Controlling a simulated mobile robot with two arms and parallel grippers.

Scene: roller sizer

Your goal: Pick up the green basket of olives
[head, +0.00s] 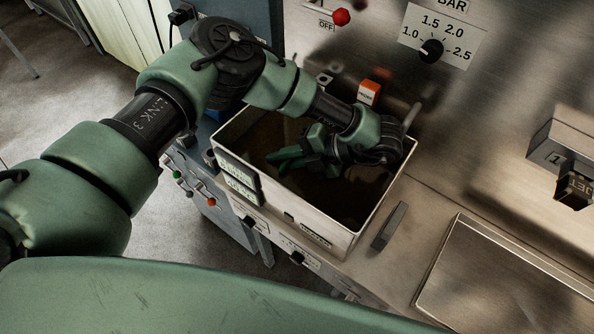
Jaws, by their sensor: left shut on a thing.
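My left gripper (296,155) reaches down into an open metal box-shaped hopper (228,140) from above. No olives can be made out. The inside of the hopper is dark and brownish, and my wrist hides its right part. My right gripper is not in view.
The hopper's walls stand close around my left wrist. Behind it is a steel panel with a black pressure dial (431,50), a red knob (341,17) and an orange switch (369,92). A shallow steel tray (500,280) lies at the right.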

